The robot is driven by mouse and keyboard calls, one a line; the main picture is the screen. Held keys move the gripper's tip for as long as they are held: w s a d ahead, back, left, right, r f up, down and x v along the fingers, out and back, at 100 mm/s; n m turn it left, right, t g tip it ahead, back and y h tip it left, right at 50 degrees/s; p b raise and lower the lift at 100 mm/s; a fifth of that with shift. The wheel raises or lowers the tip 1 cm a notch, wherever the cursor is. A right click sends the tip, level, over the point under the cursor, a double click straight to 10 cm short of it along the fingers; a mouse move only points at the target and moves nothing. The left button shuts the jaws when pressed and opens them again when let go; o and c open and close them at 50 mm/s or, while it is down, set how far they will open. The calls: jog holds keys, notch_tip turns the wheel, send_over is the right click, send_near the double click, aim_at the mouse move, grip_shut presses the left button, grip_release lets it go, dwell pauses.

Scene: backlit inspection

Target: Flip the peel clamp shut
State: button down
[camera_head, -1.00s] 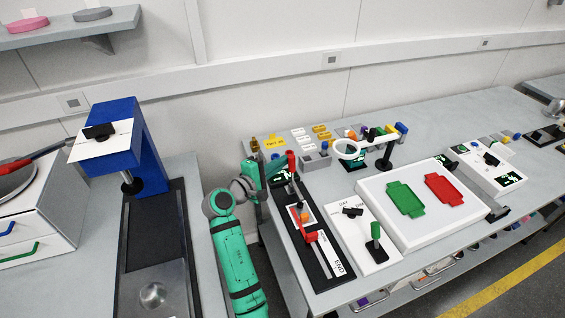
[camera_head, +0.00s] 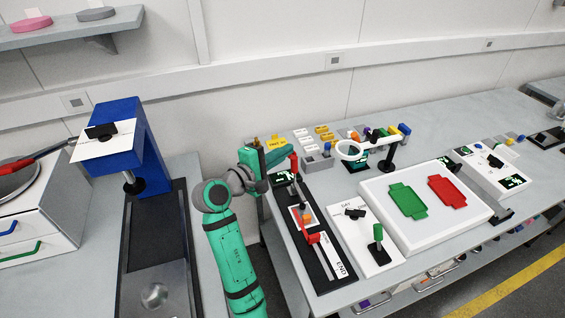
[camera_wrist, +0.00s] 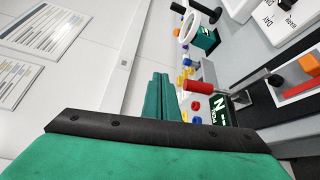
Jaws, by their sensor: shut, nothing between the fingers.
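A dark, narrow fixture (camera_head: 318,276) lies along the left side of the right-hand bench. It appears to carry the peel clamp, a lever with a red handle (camera_head: 294,163) standing up at its far end. The red handle also shows in the wrist view (camera_wrist: 200,87). A second red part (camera_head: 314,238) and an orange block (camera_head: 305,218) sit farther along the fixture. My green gripper (camera_head: 286,153) is beside the upright red handle; contact cannot be told. In the wrist view my fingers (camera_wrist: 163,90) are together and empty, just left of the handle.
A white card with a green-handled switch (camera_head: 378,235) and a white tray with green and red plates (camera_head: 408,200) lie to the right. A ring magnifier (camera_head: 351,150) and small coloured parts stand behind. A blue press (camera_head: 118,140) is at left.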

jog(key=s+r, duration=0.4)
jog(key=s, duration=0.6)
jog(key=shift+a+r, duration=0.4)
jog(key=shift+w, duration=0.1)
